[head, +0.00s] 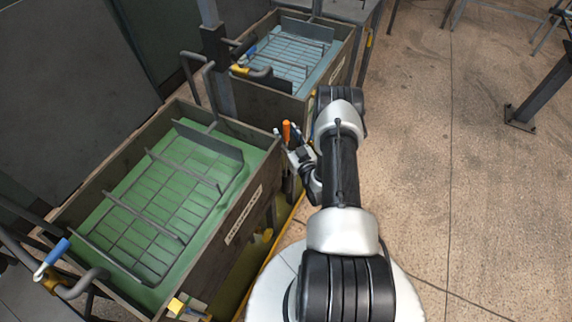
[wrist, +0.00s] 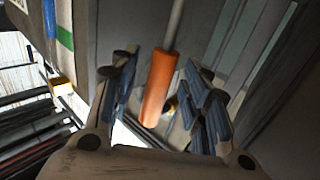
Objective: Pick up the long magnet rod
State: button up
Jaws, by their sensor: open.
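The long magnet rod shows in the wrist view as an orange handle (wrist: 159,90) with a thin grey shaft running up out of the frame. In the head view its orange handle (head: 287,132) stands up beside the tank corner. My gripper (wrist: 163,72) is open, with one blue-padded finger on each side of the handle. I see gaps between the handle and both fingers, so it is not clamped. In the head view my gripper (head: 291,152) is at the end of my arm, partly hidden by it, right at the handle. The rod's far end is out of view.
A tank with green liquid (head: 258,190) and a grey wire rack stands at left. A second tank with blue liquid (head: 340,58) stands behind it. A grey post (head: 215,60) rises between them. The floor at right is mostly clear, with a metal stand leg (head: 540,92).

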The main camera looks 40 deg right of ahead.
jog(key=shift+w+d, duration=0.15)
jog(key=shift+w, duration=0.25)
jog(key=shift+c, duration=0.2)
grip_shut()
dwell(0.5)
